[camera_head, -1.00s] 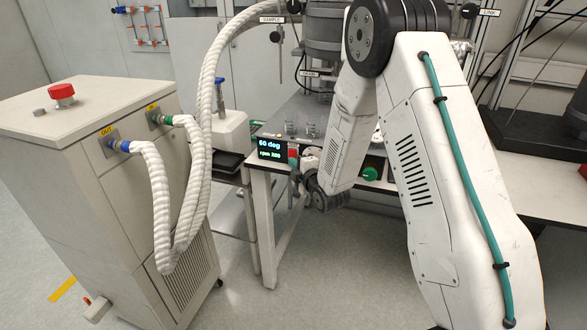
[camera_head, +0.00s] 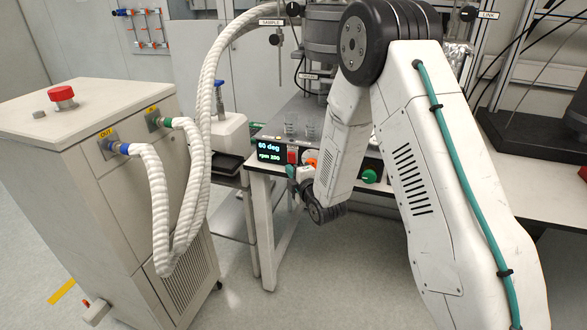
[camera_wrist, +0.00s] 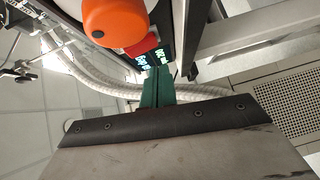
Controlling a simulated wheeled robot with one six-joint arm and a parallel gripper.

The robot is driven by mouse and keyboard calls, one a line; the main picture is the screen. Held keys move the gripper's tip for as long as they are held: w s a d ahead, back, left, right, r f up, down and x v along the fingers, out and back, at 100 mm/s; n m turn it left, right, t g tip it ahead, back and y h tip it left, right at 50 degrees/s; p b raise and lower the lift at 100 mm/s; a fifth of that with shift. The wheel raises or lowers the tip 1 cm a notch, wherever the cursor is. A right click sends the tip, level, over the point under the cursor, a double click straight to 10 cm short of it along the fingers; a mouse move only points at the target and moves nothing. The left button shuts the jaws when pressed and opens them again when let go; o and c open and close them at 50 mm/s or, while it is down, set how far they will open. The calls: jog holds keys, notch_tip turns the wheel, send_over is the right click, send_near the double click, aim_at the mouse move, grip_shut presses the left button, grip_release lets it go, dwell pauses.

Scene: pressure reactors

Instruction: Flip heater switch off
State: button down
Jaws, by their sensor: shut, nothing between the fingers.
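The control panel is on the front edge of the bench, with a lit display (camera_head: 269,150) at its left. A red switch (camera_head: 292,156) sits just right of the display, and an orange knob (camera_head: 311,158) is beside it. In the wrist view the red switch (camera_wrist: 143,45) lies between the orange knob (camera_wrist: 115,20) and the display (camera_wrist: 155,60). My gripper (camera_head: 290,171) is shut and empty, its green fingers just below and in front of the red switch. In the wrist view the green fingers (camera_wrist: 158,78) point toward the display, close to the switch. I cannot tell whether they touch it, nor the switch's position.
A green knob (camera_head: 369,176) is farther right on the panel, beyond my forearm. A cabinet (camera_head: 110,200) with thick white hoses (camera_head: 205,120) stands at the left.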

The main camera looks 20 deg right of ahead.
jog(key=a+f+v, duration=0.1)
jog(key=f+v, duration=0.1)
jog(key=v, duration=0.8)
jog(key=shift+s, duration=0.55)
jog(key=shift+d, duration=0.1)
jog(key=s+d+f+m+g+h, duration=0.1)
jog(key=s+f+m+g, duration=0.2)
jog(key=f+m+g, duration=0.45)
jog(key=s+d+m+g+h, duration=0.2)
jog(key=s+g, duration=0.1)
jog(key=s, duration=0.3)
jog(key=s+d+r+m+g, duration=0.1)
jog(key=s+r+m+g, duration=0.4)
jog(key=s+r, duration=2.1)
notch_tip(320, 180, up, 4)
jog(key=m, duration=0.4)
jog(key=shift+s+m, duration=0.35)
jog(key=shift+s, duration=0.05)
